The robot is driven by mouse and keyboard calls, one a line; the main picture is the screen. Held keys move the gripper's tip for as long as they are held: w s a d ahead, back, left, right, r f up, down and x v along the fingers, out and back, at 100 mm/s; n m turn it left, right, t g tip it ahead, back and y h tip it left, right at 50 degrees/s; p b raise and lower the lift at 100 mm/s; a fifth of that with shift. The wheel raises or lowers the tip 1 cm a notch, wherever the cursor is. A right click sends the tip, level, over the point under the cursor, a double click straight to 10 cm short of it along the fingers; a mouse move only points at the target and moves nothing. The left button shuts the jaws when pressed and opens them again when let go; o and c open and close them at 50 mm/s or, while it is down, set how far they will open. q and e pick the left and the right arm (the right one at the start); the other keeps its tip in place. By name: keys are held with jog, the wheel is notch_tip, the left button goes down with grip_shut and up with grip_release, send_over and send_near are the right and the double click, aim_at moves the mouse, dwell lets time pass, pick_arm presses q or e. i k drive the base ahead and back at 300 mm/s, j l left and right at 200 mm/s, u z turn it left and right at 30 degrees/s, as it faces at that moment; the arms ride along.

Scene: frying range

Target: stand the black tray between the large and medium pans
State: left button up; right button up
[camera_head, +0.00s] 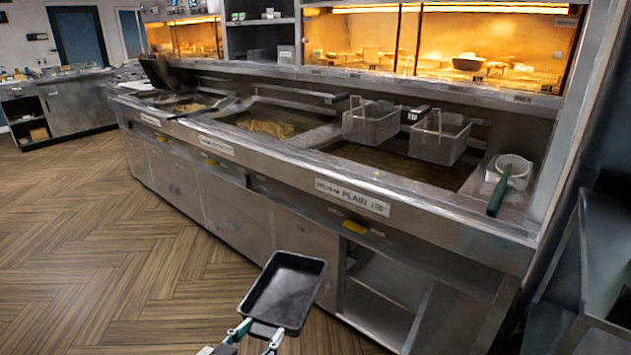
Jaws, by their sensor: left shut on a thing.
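The black tray (285,290) is a rectangular dish with a raised rim, at the bottom middle of the head view. My left gripper (260,331) is shut on the tray's near edge. The tray is held in the air, tilted with its inside facing me, in front of the range's lower cabinets. I cannot make out a large pan and a medium pan as a pair in this view. My right gripper is not in view.
The frying range (290,165) runs across the view, with two wire baskets (371,121) (440,136) over its right well. A white container (515,170) with a green-handled tool stands at its right end. Open wood floor (90,240) lies at left; a metal unit (590,255) stands at right.

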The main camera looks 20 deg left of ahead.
aim_at(313, 137)
jog(key=i+j, duration=0.1)
jog(key=j, duration=0.7)
jog(key=i+j, duration=0.25)
jog(key=j, duration=0.15)
jog(key=i+j, duration=0.3)
jog(key=j+z, duration=0.05)
jog(key=j, duration=0.05)
